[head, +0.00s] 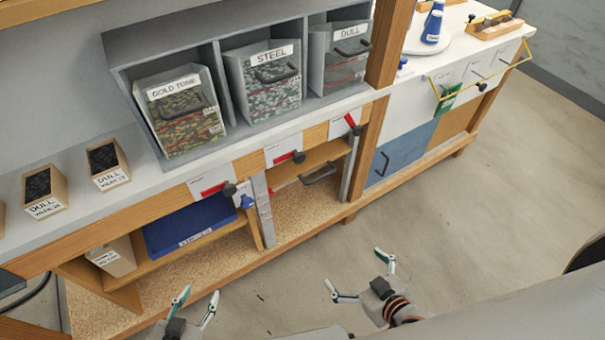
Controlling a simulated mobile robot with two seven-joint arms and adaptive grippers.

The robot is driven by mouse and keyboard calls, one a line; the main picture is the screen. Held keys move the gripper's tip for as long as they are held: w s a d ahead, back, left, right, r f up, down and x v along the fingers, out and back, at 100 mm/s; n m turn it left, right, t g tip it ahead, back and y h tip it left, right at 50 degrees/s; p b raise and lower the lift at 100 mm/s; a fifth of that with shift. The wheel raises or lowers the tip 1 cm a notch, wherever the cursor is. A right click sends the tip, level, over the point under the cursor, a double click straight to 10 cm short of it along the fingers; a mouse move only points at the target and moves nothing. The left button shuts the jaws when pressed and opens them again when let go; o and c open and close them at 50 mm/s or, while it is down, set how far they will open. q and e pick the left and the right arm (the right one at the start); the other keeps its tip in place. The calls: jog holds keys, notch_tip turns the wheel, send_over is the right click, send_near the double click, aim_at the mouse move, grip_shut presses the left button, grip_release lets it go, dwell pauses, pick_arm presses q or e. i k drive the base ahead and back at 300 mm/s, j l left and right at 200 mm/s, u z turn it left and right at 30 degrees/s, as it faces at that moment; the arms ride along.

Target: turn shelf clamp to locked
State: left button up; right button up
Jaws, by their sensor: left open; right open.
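The left and middle levers lie nearly along the rail; the right one is tilted. Their label text is too small to read, so I cannot tell which is the shelf clamp. My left gripper (198,298) is open and empty at the bottom, in front of the bench. My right gripper (357,270) is open and empty over the floor. Both are well apart from the levers.
Bins marked gold tone (190,140), steel (265,60) and dull (345,85) stand above the rail. Below it are a blue tray (170,238), a blue knob (247,201) and a grey handle (319,174). The floor (470,190) is clear.

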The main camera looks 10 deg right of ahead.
aim_at(247, 202)
jog(key=k+l, duration=0.2)
jog(key=l, duration=0.2)
jog(key=k+l+u, duration=0.1)
jog(key=k+l, duration=0.4)
jog(key=l, duration=0.25)
